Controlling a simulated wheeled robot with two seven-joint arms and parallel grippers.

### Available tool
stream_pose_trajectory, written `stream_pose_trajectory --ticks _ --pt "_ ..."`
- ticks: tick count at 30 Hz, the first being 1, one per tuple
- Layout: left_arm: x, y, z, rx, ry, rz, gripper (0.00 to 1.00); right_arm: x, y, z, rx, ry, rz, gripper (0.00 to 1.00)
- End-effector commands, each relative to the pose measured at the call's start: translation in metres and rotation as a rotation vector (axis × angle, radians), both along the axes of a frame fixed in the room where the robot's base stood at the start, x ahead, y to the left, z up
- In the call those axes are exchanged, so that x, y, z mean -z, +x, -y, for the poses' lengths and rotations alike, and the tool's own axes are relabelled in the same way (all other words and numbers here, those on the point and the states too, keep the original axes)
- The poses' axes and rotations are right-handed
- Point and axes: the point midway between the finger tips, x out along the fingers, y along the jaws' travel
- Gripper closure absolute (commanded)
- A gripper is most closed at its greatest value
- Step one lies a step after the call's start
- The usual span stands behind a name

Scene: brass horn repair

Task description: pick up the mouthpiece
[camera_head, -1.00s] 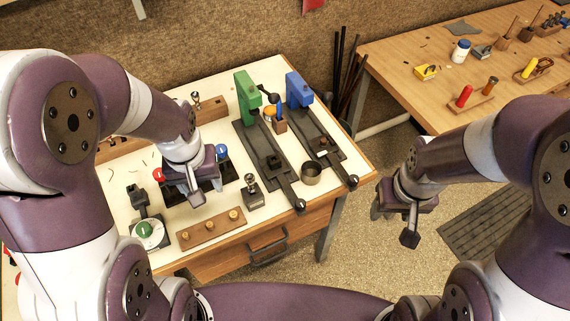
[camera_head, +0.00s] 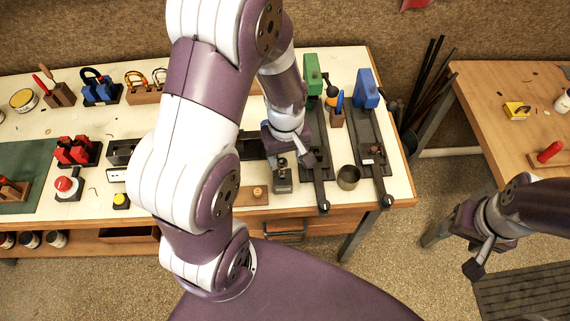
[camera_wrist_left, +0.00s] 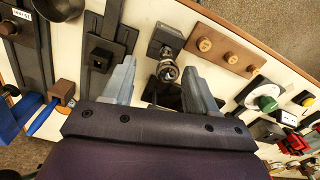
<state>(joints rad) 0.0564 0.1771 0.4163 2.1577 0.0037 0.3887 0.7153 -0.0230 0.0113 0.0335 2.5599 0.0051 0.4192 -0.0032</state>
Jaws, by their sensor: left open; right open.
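The mouthpiece appears to be the small silver metal piece (camera_head: 282,163) upright on a dark square block (camera_head: 282,184) near the bench's front edge. In the left wrist view the silver piece (camera_wrist_left: 167,72) shows end-on, between the two fingers and apart from both. My left gripper (camera_head: 290,157) is open and empty, just above and behind it in the head view. My right gripper (camera_head: 470,248) is open and empty, off the bench over the floor at the right.
A green-post fixture (camera_head: 313,75) and a blue-post fixture (camera_head: 367,90) with long dark bases stand right of the block. A metal cup (camera_head: 348,177) is between their front ends. A wooden strip with pegs (camera_wrist_left: 228,49) lies beside the block.

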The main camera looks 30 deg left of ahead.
Motion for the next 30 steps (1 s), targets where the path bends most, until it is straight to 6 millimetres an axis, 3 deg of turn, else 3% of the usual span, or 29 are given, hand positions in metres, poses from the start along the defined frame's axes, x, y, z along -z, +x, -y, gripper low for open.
stream_pose_trajectory --ticks 6,14,15,20,30 --pt "0.038 -0.003 -0.003 -0.001 -0.001 -0.005 0.42 -0.009 0.000 0.000 0.000 0.000 0.001 0.43" --pt "0.045 -0.002 -0.003 0.000 0.000 0.000 0.42 -0.008 0.000 0.000 0.000 0.000 0.000 0.43" --pt "0.045 -0.002 -0.003 0.000 0.000 0.000 0.49 -0.008 0.000 0.000 0.000 0.000 0.000 0.43" --pt "0.045 -0.002 -0.003 0.000 0.000 0.000 1.00 -0.008 0.000 0.000 0.000 0.000 0.000 0.43" --pt "0.042 -0.002 -0.003 0.000 0.000 0.001 1.00 -0.008 0.000 0.000 0.000 0.000 0.000 0.43"
